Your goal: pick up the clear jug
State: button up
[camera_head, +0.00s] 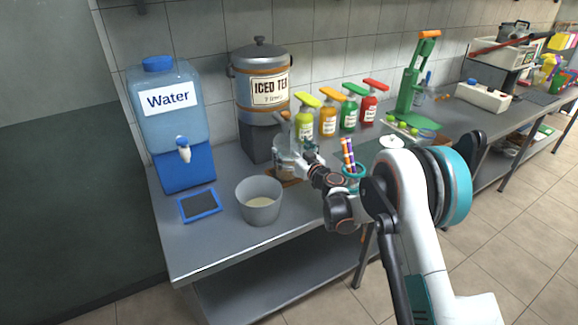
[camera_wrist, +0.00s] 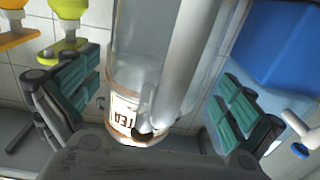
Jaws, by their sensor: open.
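The clear jug (camera_head: 285,163) stands on a brown mat (camera_head: 291,183) in front of the iced tea dispenser (camera_head: 261,82). My gripper (camera_head: 306,152) is at the jug's right side and partly hides it. In the wrist view my gripper (camera_wrist: 155,108) is open, with one green-padded finger at the left and one at the right. The jug (camera_wrist: 140,45) and its thick handle (camera_wrist: 188,70) show between the fingers, with visible gaps on both sides. An upside-down "TEA" label shows there too. I cannot tell whether the gripper touches the jug.
A grey bucket (camera_head: 259,203) and a blue-framed tablet (camera_head: 200,205) are left of my gripper. The water dispenser (camera_head: 170,120) stands behind them. A teal cup with straws (camera_head: 351,166) is close on the right. Several syrup bottles (camera_head: 328,117) line the wall.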

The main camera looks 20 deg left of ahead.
jog(key=shift+w+a, duration=0.45)
jog(key=shift+a, duration=0.05)
jog(key=c, duration=1.8)
jog(key=shift+r, duration=0.25)
jog(key=shift+c, duration=0.2)
